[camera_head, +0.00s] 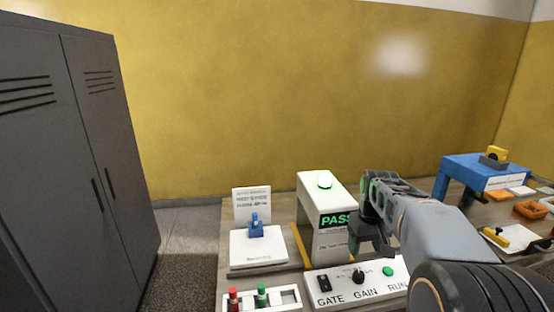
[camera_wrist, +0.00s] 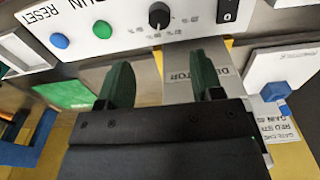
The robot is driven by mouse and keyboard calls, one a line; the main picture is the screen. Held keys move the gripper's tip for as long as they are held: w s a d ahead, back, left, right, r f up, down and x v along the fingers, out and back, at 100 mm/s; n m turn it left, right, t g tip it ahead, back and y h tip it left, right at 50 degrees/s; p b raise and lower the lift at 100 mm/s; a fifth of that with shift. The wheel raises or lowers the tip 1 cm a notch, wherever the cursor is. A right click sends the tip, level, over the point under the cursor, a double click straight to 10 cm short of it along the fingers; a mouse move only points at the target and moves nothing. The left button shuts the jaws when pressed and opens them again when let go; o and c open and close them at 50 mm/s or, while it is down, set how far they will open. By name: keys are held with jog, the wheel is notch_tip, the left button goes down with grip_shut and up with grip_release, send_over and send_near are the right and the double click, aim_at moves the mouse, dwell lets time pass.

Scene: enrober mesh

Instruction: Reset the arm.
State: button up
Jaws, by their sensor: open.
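My gripper (camera_head: 370,246) is in the air above the bench, in front of the white detector box (camera_head: 322,196) and behind the control panel (camera_head: 338,287). In the wrist view my gripper (camera_wrist: 162,88) has its two dark green fingers apart with nothing between them. The detector box shows a lit green PASS sign, partly hidden by my arm in the head view. The panel carries a GATE switch, a black GAIN knob (camera_head: 358,276) and a green RUN button (camera_head: 388,271). The wrist view also shows a blue RESET button (camera_wrist: 59,41).
A blue piece (camera_head: 256,226) stands on a white pad (camera_head: 258,249) at the left, before a printed card. A red and a green peg sit in a white holder (camera_head: 290,299). A blue stand (camera_head: 482,176) with a yellow part is at the right. A grey locker (camera_head: 70,150) stands far left.

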jog(key=s+a+f+t+p, duration=0.1)
jog(key=s+a, duration=0.3)
jog(key=s, duration=0.4)
jog(key=s+a+f+m+t+p, duration=0.1)
jog(key=s+a+t, duration=0.1)
jog(key=s+a, duration=0.3)
jog(key=s, duration=0.3)
jog(key=shift+a, duration=0.3)
jog(key=shift+c, duration=0.2)
grip_shut()
dwell(0.4)
